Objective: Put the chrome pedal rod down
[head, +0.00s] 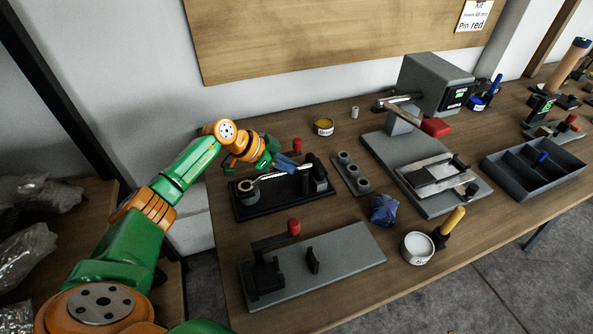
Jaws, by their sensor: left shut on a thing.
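My left arm comes in from the left, and its gripper (288,165) is over the black fixture tray (285,205) at the back left of the bench. The gripper is shut on the chrome pedal rod (270,176). The thin shiny rod lies nearly level, between a ring-shaped post (246,187) at the tray's left and an upright black block (319,176) at its right. Whether the rod touches these supports cannot be told. The fingers hide part of the rod. My right gripper is not in view.
A grey plate with a red-knobbed clamp (330,262) lies in front. A grey plate with sockets (350,173) stands to the right, then a grey press (436,85). A blue crumpled rag (384,209), a white tub (417,248) and a divided tray (520,180) lie farther right.

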